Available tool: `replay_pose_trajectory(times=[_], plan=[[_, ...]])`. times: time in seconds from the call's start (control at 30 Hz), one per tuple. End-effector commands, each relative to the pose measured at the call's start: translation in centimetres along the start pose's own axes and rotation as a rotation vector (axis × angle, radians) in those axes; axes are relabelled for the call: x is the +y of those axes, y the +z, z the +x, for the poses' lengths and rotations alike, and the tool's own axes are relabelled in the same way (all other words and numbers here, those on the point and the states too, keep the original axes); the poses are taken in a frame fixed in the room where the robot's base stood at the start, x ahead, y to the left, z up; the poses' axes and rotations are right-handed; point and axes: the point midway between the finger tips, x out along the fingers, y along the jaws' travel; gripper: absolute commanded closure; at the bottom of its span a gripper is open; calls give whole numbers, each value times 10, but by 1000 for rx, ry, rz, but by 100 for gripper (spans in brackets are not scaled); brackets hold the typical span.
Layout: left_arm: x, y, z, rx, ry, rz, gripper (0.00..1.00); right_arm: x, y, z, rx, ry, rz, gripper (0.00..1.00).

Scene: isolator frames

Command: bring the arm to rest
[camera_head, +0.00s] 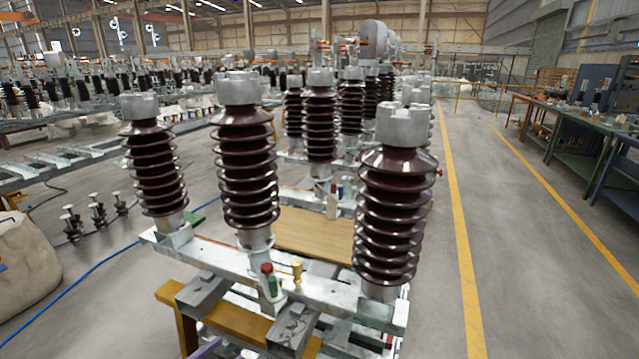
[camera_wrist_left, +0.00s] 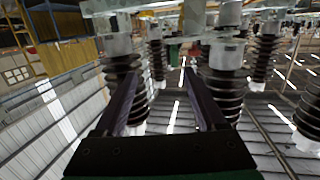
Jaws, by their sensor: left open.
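My left gripper (camera_wrist_left: 159,78) shows in the left wrist view with its two dark fingers apart and nothing between them. In the head view, a small purple strip at the bottom edge looks like part of it, beside the wooden beam. My right gripper is in neither view. Three brown ribbed insulators, the left (camera_head: 155,170), middle (camera_head: 247,170) and right (camera_head: 392,215), stand upright on a grey metal frame (camera_head: 215,258). In the wrist view, which looks upside down, insulators (camera_wrist_left: 222,88) appear beyond the fingers.
A small red and green part (camera_head: 268,282) and a brass part (camera_head: 297,271) stand on the frame. More insulator frames fill the back. A green workbench (camera_head: 580,125) stands at right. The floor between the yellow lines is clear.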

Motion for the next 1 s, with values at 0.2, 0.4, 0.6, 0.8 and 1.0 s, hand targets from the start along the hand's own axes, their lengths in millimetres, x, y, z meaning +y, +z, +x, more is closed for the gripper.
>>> replay_pose_trajectory(times=[0.2, 0.4, 0.6, 0.8, 1.0], plan=[[12, 20, 8, -144, -56, -9, 27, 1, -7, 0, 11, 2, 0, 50], [22, 42, 6, -348, -136, -22, 27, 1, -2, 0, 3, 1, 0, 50], [30, 62, -22, -629, -243, -68, 27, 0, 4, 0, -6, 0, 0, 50], [39, 74, -68, -886, -326, -147, 27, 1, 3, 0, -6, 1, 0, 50], [56, 78, -119, -1106, -377, -253, 27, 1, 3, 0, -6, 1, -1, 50]])
